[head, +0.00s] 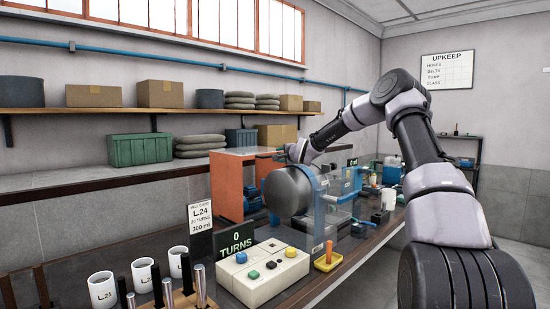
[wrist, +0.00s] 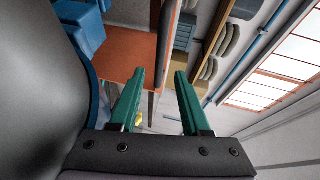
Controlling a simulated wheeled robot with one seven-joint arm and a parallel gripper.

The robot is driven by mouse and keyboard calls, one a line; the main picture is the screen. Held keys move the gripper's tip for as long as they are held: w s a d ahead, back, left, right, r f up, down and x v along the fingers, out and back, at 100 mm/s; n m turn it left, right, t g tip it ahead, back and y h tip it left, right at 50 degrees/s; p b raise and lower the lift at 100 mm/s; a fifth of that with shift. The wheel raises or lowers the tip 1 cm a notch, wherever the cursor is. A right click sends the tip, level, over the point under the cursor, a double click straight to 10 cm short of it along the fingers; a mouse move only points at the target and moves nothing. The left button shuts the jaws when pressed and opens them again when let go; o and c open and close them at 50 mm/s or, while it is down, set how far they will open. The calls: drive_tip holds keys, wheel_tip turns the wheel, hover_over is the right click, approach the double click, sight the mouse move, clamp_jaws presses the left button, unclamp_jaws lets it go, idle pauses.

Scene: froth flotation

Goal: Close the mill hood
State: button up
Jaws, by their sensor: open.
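The mill has an orange housing (head: 236,187), a grey drum (head: 287,192) and a blue ring (head: 320,205) at the drum's right end. Clear, faintly tinted panels that look like the hood (head: 245,151) show around the top of the mill; their edges are hard to make out, and I cannot tell how far the hood stands open. My gripper (head: 297,152) is above and behind the drum, partly hidden by my wrist. The orange housing (wrist: 128,55) lies beyond the fingers.
A cream button box (head: 264,275), a "0 TURNS" sign (head: 235,240) and several white mugs (head: 103,290) stand in front of the mill. Blue pumps and small equipment crowd the bench behind. Shelves (head: 150,111) line the wall.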

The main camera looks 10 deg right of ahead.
drive_tip(key=x, duration=0.6)
drive_tip(key=shift+w+a+f, duration=0.1)
drive_tip(key=shift+w+f, duration=0.05)
drive_tip(key=shift+w, duration=0.1)
clamp_jaws()
idle(1.2)
